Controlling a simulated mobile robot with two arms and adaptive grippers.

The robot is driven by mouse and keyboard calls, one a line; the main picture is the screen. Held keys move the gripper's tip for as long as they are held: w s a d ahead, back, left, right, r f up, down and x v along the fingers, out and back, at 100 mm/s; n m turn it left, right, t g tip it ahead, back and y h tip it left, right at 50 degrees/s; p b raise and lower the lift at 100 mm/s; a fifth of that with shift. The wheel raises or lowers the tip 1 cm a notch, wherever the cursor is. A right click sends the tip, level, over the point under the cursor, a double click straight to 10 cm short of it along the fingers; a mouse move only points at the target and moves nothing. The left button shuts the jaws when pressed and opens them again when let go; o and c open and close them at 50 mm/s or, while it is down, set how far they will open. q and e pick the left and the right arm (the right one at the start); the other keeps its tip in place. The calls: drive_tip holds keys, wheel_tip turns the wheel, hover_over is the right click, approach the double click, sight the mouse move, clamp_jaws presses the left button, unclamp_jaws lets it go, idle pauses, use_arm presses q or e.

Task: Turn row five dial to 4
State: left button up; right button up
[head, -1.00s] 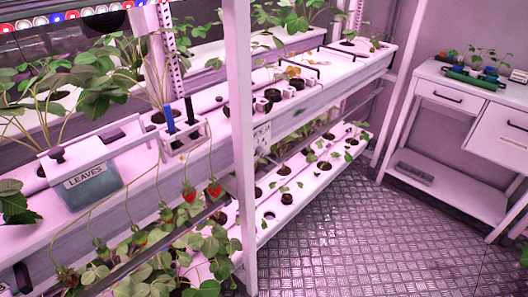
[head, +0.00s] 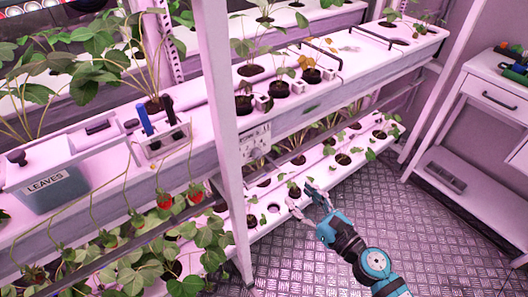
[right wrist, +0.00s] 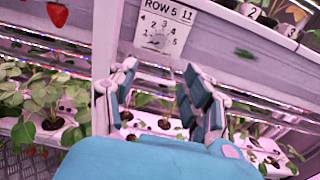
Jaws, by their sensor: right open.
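A white panel marked ROW 5 (right wrist: 172,12) with a ring of numbers from 1 to 5 is on the shelf front in the right wrist view. The dial (right wrist: 155,41) sits low in that ring; its pointer is too small to read. In the head view the panel (head: 256,142) is right of the white post. My right gripper (head: 307,200) is open and empty, below and right of the panel, near the lower shelf. In the right wrist view its spread fingers (right wrist: 160,74) are below the panel, apart from it. My left gripper is out of view.
The white post (head: 224,140) stands just left of the panel. Strawberries (head: 164,200) hang on the left by a LEAVES bin (head: 50,180). Potted seedlings (head: 342,160) fill the lower shelf. A white side table (head: 470,150) stands right; the metal floor (head: 440,240) is clear.

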sight(259, 156)
drive_tip(key=p+x, duration=0.2)
drive_tip(key=x, duration=1.4)
drive_tip(key=shift+w+a, duration=0.25)
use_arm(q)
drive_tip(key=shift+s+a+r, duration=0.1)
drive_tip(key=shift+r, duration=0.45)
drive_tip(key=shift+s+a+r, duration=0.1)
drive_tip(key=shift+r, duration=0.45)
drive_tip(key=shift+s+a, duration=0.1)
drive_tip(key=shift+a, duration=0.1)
use_arm(e)
clamp_jaws()
